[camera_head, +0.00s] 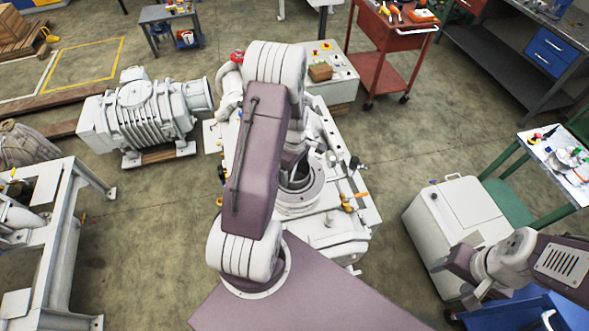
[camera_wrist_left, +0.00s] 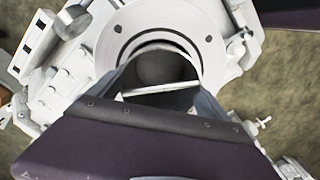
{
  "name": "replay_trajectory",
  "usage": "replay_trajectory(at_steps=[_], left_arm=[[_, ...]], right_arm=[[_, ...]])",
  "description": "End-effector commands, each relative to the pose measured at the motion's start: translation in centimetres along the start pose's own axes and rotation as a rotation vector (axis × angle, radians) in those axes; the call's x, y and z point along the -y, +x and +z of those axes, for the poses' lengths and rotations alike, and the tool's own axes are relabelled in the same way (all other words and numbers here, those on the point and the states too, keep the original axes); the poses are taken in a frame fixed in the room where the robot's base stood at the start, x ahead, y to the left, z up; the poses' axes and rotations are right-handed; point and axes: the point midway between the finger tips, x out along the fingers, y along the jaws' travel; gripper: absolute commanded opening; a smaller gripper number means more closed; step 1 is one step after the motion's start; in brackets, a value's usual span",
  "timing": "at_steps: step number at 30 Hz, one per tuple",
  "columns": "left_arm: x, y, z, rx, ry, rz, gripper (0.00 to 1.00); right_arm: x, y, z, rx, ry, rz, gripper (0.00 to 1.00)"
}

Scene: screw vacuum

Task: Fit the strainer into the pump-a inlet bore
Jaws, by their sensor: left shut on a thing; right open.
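The pump-a inlet bore is a dark round opening in a pale flange (camera_head: 302,196) on the white pump unit, at the middle of the head view. The flange also shows at the top of the left wrist view (camera_wrist_left: 118,35). My left gripper (camera_head: 296,165) is over the bore and points down at it. It is shut on the strainer, a grey thing with a pale crossbar (camera_wrist_left: 160,89), seen over or inside the opening. How deep it sits is unclear, and my purple gripper body hides its near side. My right gripper (camera_head: 456,280) is open, at lower right, away from the pump.
A grey motor-like machine (camera_head: 140,115) stands left of the pump unit. A red cart (camera_head: 390,45) stands behind, and a white cabinet (camera_head: 455,215) is at right near my right arm. A white frame (camera_head: 60,240) is at lower left. Open floor lies between them.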

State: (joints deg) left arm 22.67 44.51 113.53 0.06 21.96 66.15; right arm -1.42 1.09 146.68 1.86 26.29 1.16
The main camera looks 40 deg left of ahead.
Motion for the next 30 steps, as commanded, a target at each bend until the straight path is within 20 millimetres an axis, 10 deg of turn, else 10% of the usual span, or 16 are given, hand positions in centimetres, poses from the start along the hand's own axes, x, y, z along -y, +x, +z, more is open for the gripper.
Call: replay_trajectory(at_steps=[1, 2, 3, 11, 30], left_arm=[[0.0, 0.2, 0.0, 0.000, 0.000, 0.000, 0.41], [0.0, 0.2, 0.0, 0.000, 0.000, 0.000, 0.91], [0.0, 0.1, 0.0, 0.000, 0.000, 0.000, 1.00], [0.0, -0.1, 0.0, 0.000, 0.000, 0.001, 1.00], [0.0, -9.0, 0.0, 0.000, 0.000, 0.000, 1.00]], right_arm=[[0.0, 0.2, 0.0, 0.000, 0.000, 0.000, 0.62], [0.0, 0.2, 0.0, 0.000, 0.000, 0.000, 0.62], [0.0, 0.1, 0.0, 0.000, 0.000, 0.000, 0.62], [0.0, 0.2, 0.0, 0.000, 0.000, 0.000, 0.62], [0.0, 2.2, 0.2, 0.000, 0.000, 0.000, 0.62]])
